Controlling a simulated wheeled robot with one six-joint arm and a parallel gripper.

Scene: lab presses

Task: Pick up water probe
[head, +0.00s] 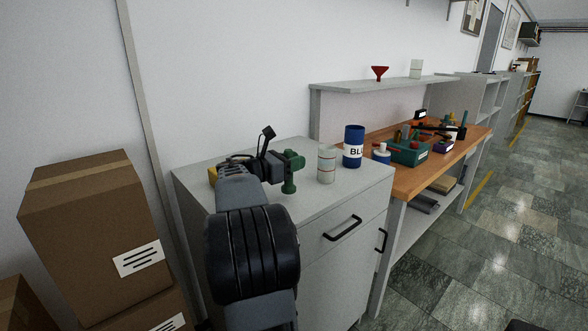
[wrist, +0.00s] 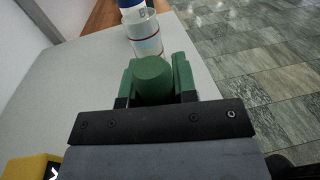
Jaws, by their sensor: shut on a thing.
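The water probe appears as a green upright cylinder (wrist: 152,79) between the two green fingers of my gripper (wrist: 154,82) in the wrist view. The fingers press on it from both sides. In the head view my gripper (head: 292,160) is over the grey cabinet top, with the green cylinder (head: 288,186) reaching down below the fingers. Its far side and foot are hard to see, so I cannot tell whether it still touches the cabinet top.
A pale beaker with coloured lines (head: 327,164) and a blue can (head: 353,147) stand just right of my gripper on the cabinet (head: 240,158). A yellow object (head: 212,176) is behind my arm. An orange bench (head: 440,160) with tools adjoins; cardboard boxes (head: 85,225) are left.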

